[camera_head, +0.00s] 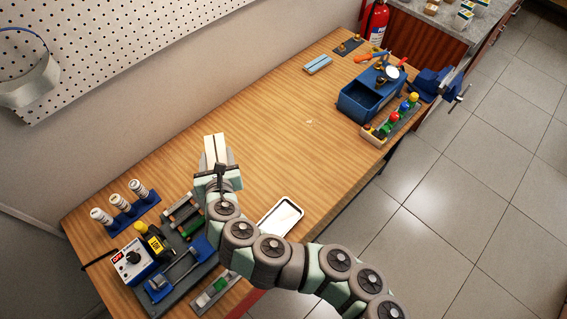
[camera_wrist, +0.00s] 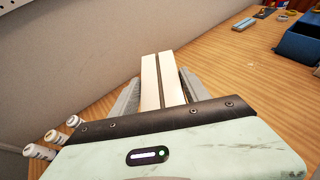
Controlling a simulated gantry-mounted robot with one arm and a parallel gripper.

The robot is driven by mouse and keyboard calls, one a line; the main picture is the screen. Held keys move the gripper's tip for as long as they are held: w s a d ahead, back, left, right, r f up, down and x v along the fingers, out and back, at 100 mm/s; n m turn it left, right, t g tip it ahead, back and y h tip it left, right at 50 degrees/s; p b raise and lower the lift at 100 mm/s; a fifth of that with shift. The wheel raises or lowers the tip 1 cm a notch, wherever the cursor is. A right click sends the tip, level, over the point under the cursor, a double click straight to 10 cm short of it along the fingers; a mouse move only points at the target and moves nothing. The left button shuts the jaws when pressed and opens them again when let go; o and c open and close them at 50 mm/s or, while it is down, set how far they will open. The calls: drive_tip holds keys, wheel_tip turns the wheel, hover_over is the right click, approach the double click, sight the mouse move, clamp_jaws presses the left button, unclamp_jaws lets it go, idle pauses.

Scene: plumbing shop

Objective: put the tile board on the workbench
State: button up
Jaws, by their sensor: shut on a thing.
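The tile board (camera_head: 215,147) is a cream slab with a dark line down its middle. It also shows in the wrist view (camera_wrist: 150,82), between the grey fingers of my gripper (camera_wrist: 160,95). In the head view my gripper (camera_head: 217,168) is over the left part of the wooden workbench (camera_head: 270,120), close to the wall side, and is shut on the tile board. The board sticks out past the fingers, and its lower end is hidden by the gripper. I cannot tell whether it touches the bench top.
White bottles in a blue rack (camera_head: 122,209), a control box (camera_head: 135,260) and a white tray (camera_head: 281,217) are near the gripper. A blue bin (camera_head: 367,97), a vise (camera_head: 437,83) and a blue-grey slotted piece (camera_head: 318,64) are at the far end. The bench middle is clear.

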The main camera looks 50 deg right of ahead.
drive_tip(key=s+d+f+m+g+h+b, duration=0.1)
drive_tip(key=s+d+m+g+h+b, duration=0.15)
drive_tip(key=d, duration=0.65)
drive_tip(key=s+d+m+g+h+b, duration=0.2)
drive_tip(key=d+m+g+b, duration=0.15)
drive_tip(key=d, duration=0.55)
drive_tip(key=m+g+b, duration=0.6)
drive_tip(key=b, duration=0.3)
hover_over(321, 166)
drive_tip(key=shift+h, duration=0.45)
wheel_tip(321, 166, down, 19)
drive_tip(key=shift+r, duration=0.2)
drive_tip(key=shift+d+f, duration=0.1)
drive_tip(key=shift+f, duration=2.1)
drive_tip(key=shift+f, duration=0.2)
drive_tip(key=o, duration=1.6)
drive_tip(key=shift+r+b, duration=0.1)
drive_tip(key=shift+b, duration=0.2)
